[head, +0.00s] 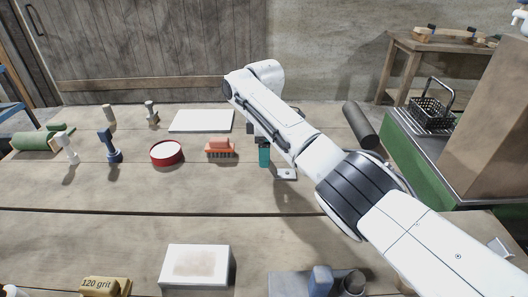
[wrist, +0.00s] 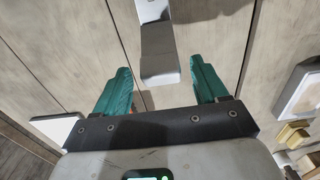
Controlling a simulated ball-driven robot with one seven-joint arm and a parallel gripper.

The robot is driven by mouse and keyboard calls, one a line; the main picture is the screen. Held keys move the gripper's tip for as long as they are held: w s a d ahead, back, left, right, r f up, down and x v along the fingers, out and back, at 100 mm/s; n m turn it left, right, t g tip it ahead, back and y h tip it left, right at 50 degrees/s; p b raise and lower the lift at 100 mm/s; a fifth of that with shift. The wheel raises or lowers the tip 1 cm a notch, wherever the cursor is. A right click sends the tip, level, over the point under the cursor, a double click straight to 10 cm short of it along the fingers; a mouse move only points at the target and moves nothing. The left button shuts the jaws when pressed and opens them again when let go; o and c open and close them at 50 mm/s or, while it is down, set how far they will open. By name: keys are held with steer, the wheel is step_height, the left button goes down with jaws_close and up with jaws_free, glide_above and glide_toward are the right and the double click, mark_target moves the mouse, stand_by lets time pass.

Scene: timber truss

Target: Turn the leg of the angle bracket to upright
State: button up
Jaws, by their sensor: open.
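The angle bracket (head: 286,174) is a small pale metal piece on the bench top, just right of my gripper in the head view. A flat face with a dark hole shows there; I cannot make out its other leg. In the wrist view the bracket (wrist: 158,45) is a grey metal strip with a lighter end, running in from the top edge between the fingers, its far part cut off. My gripper (wrist: 160,66) has its teal fingers spread, with gaps on both sides of the metal. In the head view my gripper (head: 264,157) points down beside the bracket.
An orange brush (head: 220,149), a red round tin (head: 166,153) and a white board (head: 202,121) lie to the left. A dark cylinder (head: 361,125) is behind, right. A white block (head: 196,266) and a 120 grit block (head: 105,287) are in front. Bare planks lie between.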

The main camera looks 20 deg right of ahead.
mark_target(271, 164)
steer(key=shift+f, duration=0.55)
jaws_close()
steer(key=p, duration=0.1)
steer(key=d+r+y+p, duration=0.1)
steer(key=p, duration=0.1)
steer(key=shift+s+y, duration=0.25)
steer(key=shift+y, duration=0.05)
steer(key=shift+s+d+t+y+p, duration=0.25)
steer(key=shift+d+t+y+p, duration=0.25)
steer(key=shift+d+y+p, duration=0.4)
steer(key=shift+s+d+f+t+y, duration=0.1)
steer(key=shift+s+d+t+y, duration=0.15)
steer(key=shift+y, duration=0.25)
steer(key=shift+d+f+t+y, duration=0.1)
steer(key=shift+d+t+y, duration=0.05)
steer(key=shift+d+y, duration=0.3)
